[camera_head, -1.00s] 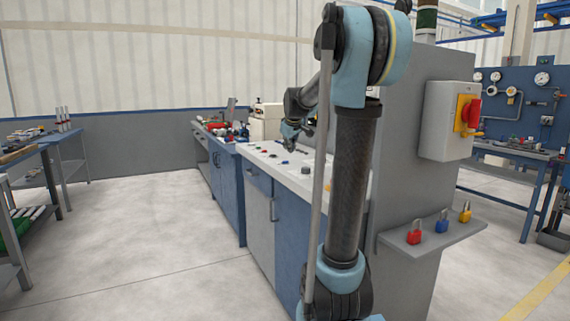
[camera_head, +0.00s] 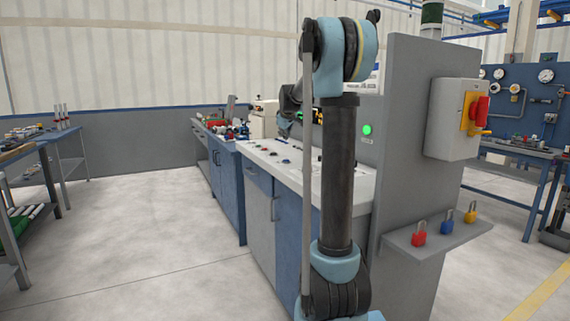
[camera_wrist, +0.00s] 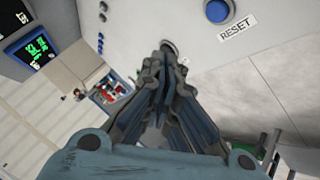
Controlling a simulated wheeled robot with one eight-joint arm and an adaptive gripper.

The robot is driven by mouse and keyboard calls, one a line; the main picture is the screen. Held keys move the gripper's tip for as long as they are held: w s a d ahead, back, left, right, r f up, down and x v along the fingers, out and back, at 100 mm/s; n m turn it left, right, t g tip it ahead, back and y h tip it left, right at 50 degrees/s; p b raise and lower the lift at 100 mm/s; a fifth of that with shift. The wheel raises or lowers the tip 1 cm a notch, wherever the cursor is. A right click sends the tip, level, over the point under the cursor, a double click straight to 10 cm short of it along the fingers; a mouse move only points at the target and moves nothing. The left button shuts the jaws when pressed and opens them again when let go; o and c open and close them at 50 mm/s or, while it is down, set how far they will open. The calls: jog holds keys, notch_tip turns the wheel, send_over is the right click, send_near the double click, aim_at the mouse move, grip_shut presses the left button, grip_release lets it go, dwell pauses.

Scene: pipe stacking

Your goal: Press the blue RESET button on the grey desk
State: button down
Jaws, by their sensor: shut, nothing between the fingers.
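The blue button (camera_wrist: 217,11) is at the top edge of the wrist view, in a round metal collar on a light grey surface. Its white RESET label (camera_wrist: 237,27) is beside it. My gripper (camera_wrist: 168,52) is shut and empty, its fingertips to the left of and below the blue button in that view, apart from it. A round dark-rimmed fitting (camera_wrist: 170,45) shows just past the fingertips, partly hidden by them. In the head view the desk (camera_head: 262,152) has a pale top with several small controls; my arm hides part of it.
Two screens (camera_wrist: 33,45) show at the left of the wrist view. In the head view a green lamp (camera_head: 367,129) is lit on the upright panel. A grey wall with a red switch (camera_head: 480,109) and a padlock shelf (camera_head: 440,239) stands right of my arm. Open floor lies left.

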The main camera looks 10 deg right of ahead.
jog(key=shift+f, duration=4.05)
jog(key=shift+f, duration=0.2)
jog(key=shift+s+f, duration=0.1)
jog(key=shift+f, duration=0.1)
jog(key=shift+f, duration=0.35)
jog(key=shift+r, duration=0.8)
jog(key=shift+r, duration=2.5)
